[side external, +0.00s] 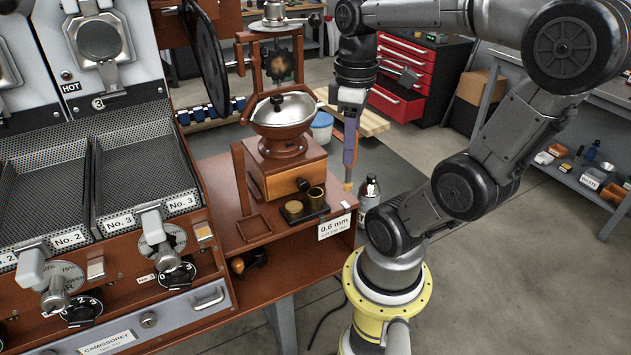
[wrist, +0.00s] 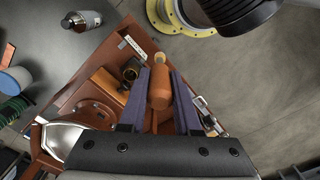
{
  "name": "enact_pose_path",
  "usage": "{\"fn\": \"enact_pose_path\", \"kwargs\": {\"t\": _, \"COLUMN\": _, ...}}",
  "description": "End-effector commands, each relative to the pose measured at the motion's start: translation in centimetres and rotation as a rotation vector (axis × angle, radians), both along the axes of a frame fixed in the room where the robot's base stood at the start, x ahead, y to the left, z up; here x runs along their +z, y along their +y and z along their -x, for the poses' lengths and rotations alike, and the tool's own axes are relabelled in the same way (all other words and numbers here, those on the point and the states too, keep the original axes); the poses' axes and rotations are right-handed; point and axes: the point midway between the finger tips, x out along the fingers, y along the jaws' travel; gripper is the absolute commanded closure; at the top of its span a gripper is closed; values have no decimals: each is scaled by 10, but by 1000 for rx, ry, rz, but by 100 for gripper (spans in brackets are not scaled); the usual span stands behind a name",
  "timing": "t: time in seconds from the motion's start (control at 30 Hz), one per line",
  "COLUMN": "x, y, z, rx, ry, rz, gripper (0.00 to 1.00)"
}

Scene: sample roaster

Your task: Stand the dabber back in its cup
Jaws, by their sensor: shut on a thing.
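My gripper (side external: 350,148) points down beside the wooden grinder, above the right end of the red-brown shelf. In the wrist view its two purple fingers (wrist: 159,92) are shut on the dabber (wrist: 158,90), an orange-brown cylinder with a paler knob-like end. The cup also shows left of the fingers in the wrist view (wrist: 131,69).
The wooden grinder (side external: 283,174) with its metal hopper stands behind the tray. A "0.6 mm" label (side external: 334,225) is on the shelf's front edge. A bottle (side external: 369,193) stands to the right.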

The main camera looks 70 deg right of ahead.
Motion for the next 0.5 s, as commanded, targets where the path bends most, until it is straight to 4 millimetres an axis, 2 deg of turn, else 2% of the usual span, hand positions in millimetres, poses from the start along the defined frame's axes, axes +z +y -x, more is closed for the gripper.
{"fn": "enact_pose_path", "kwargs": {"t": 0.27, "x": -29, "y": -41, "z": -49, "rx": 1, "ry": 4, "rz": -3, "gripper": 100}}
{"fn": "enact_pose_path", "kwargs": {"t": 0.5, "x": -67, "y": -62, "z": -73, "rx": 2, "ry": 3, "rz": -2, "gripper": 100}}
